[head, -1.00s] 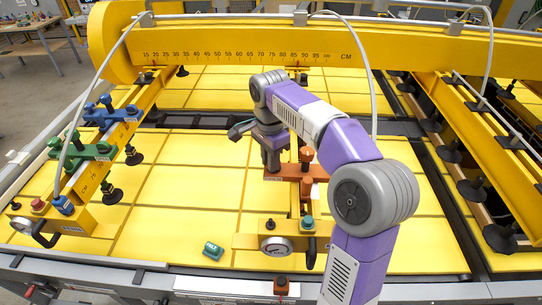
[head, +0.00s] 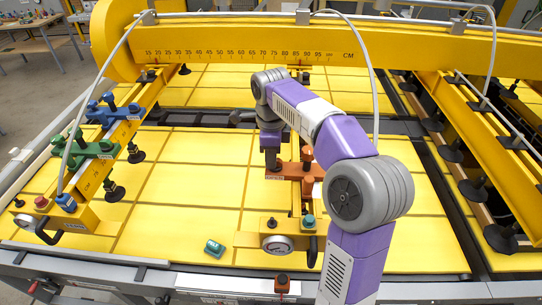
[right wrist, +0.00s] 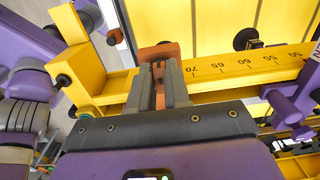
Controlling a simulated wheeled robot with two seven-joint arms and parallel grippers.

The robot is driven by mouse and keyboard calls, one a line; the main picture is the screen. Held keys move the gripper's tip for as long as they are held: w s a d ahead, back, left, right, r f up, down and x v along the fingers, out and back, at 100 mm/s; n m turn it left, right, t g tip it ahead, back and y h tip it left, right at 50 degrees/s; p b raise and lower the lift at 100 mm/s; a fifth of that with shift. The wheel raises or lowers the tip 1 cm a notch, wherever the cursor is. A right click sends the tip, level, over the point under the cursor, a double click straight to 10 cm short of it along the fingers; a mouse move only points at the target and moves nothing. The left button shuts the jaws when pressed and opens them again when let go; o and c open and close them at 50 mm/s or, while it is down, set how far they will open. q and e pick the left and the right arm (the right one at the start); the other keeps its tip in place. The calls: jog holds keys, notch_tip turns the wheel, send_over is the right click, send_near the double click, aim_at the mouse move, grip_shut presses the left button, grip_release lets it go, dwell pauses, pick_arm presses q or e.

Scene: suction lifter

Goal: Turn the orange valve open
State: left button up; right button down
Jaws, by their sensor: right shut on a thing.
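The orange valve (head: 306,172) sits on the yellow beam of the lifter, right of the middle in the head view. It has an orange body with upright knobs. My right gripper (head: 271,164) points down at the left end of this valve. In the right wrist view, my two grey fingers (right wrist: 160,78) are shut on an orange part of the valve (right wrist: 156,50), which shows just beyond and between their tips. The fingers hide most of that part. My left gripper is not in view.
Green (head: 85,148) and blue (head: 110,112) valves stand on the left beam. A gauge (head: 277,244) and a teal knob (head: 309,222) are on the near end of the orange valve's beam. A loose green block (head: 214,248) lies on the yellow panel.

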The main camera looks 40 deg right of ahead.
dwell(0.5)
jog(key=c, duration=1.1)
grip_release()
jog(key=shift+r, duration=0.1)
jog(key=shift+r, duration=3.7)
